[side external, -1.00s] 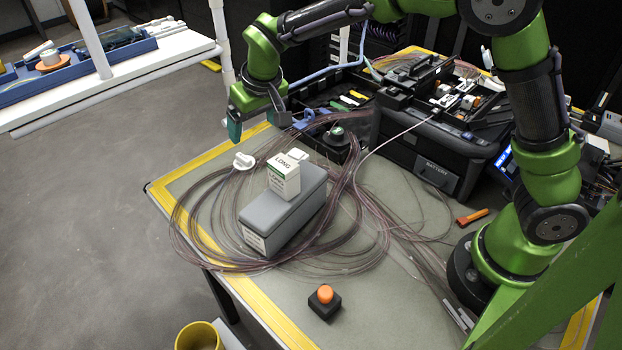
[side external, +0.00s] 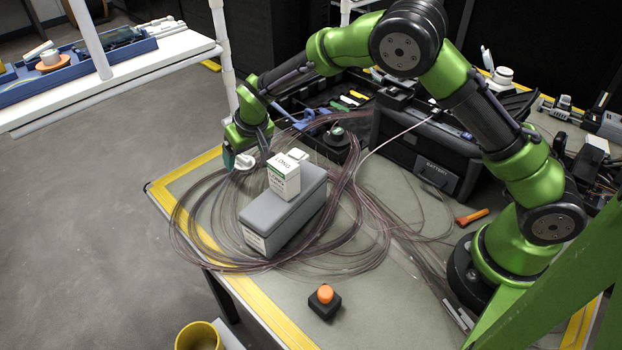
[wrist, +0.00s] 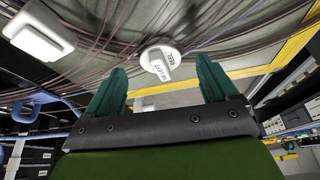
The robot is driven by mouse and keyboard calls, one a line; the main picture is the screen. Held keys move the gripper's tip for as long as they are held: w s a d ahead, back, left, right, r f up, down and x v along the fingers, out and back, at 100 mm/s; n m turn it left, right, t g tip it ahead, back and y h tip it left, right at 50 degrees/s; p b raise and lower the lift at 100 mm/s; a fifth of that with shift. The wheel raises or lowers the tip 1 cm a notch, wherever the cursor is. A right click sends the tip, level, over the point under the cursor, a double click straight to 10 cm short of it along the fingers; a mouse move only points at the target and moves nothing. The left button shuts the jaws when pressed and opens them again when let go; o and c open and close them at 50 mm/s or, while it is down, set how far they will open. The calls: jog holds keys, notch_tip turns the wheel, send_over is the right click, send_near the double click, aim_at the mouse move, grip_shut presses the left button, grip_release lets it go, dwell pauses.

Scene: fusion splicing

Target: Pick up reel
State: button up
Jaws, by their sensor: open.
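The reel is a small white disc with a raised labelled bar across it. In the wrist view the reel (wrist: 160,62) lies ahead of my gripper (wrist: 160,82), centred between its two green fingertips. The fingers are spread apart and nothing is between them. In the side external view the reel (side external: 244,162) sits near the table's far left corner, among coiled fibre. My gripper (side external: 246,160) is right at it there, with one finger partly covering it. I cannot tell whether the fingers touch it.
A grey box (side external: 285,210) with a white LONG carton (side external: 284,176) on top stands just right of the reel. Loose coils of fibre (side external: 200,225) surround both. A black block with an orange button (side external: 324,302) stands nearer the front. A black case (side external: 430,150) is behind.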

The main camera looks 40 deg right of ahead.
aim_at(245, 159)
jog(key=shift+x, duration=1.55)
jog(key=shift+c, duration=0.5)
jog(key=shift+r, duration=0.1)
jog(key=c, duration=1.1)
